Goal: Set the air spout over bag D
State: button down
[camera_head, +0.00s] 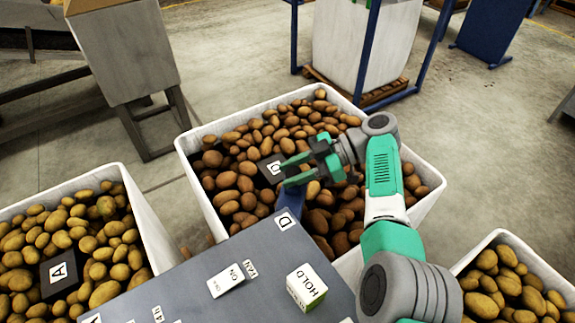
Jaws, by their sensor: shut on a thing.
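The middle white bag (192,166) is full of red-brown potatoes. A dark plate (268,172) with a white letter tag, too tilted to read surely, lies on them. A "D" label (284,221) sits on the grey console's near-bag corner. A blue piece (291,203), which looks like the air spout, sticks out past the console edge beside that label, over the bag. My gripper (287,173) is above the potatoes, with its green fingers around something at the blue piece's far end. The grip itself is partly hidden.
The grey console (190,280) fills the lower middle, with a white "HOLD" block (306,287) and an "ON" block (226,280). Bag A (150,225) stands at left, another potato bag (518,246) at right. A grey chute (130,55) stands behind. Floor is clear at upper left centre.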

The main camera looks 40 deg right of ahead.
jog(key=shift+a+f, duration=0.15)
jog(key=shift+f, duration=0.1)
jog(key=c, duration=1.2)
grip_release()
jog(key=shift+w, duration=0.1)
jog(key=shift+o, duration=1)
jog(key=shift+w+a+r, duration=0.15)
jog(key=shift+w, duration=0.05)
jog(key=shift+s+r, duration=0.1)
jog(key=shift+r, duration=0.05)
notch_tip(320, 180, up, 3)
jog(key=shift+r+p, duration=0.1)
jog(key=shift+p, duration=1)
jog(key=p, duration=0.2)
jog(key=s+r+p, duration=0.1)
jog(key=p, duration=0.1)
jog(key=shift+s+a+r, duration=0.2)
jog(key=shift+s+a, duration=0.05)
jog(key=shift+s, duration=0.05)
jog(key=p, duration=1)
send_over(305, 245)
jog(key=shift+d+r, duration=0.1)
jog(key=shift+r, duration=0.05)
